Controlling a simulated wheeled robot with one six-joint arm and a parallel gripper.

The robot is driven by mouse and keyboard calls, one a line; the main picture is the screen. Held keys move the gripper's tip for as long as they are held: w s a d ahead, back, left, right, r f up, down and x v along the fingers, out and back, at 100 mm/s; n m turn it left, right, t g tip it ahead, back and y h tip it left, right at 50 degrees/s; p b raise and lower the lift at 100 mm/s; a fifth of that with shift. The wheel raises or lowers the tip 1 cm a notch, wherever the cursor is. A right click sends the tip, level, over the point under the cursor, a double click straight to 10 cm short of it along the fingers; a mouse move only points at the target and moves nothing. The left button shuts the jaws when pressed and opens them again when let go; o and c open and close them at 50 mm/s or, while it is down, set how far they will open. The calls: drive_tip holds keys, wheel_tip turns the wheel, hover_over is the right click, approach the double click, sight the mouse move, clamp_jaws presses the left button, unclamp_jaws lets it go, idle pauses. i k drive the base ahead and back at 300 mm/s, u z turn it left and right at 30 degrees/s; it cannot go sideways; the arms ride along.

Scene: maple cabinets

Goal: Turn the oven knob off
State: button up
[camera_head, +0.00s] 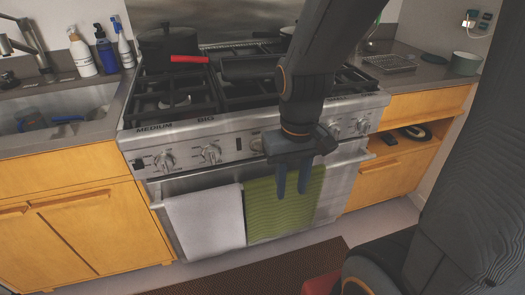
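The stainless steel oven (190,184) stands in the middle of the head view. Its front panel has a row of round metal knobs. Two show at the left, a left knob (165,161) and a second knob (211,153). A middle knob (257,145) is just left of my gripper, and a right knob (363,126) is near the panel's right end. I cannot tell which knob is on. My gripper (292,190) is in front of the panel, with two fingers pointing down, apart and empty. It hides part of the panel.
A white towel (205,220) and a green towel (262,212) hang from the oven handle below the panel. The sink (95,97) is at left. An open drawer shelf (405,147) is at right.

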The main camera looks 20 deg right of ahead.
sight(255, 143)
drive_tip(key=k, duration=0.85)
drive_tip(key=u, duration=0.55)
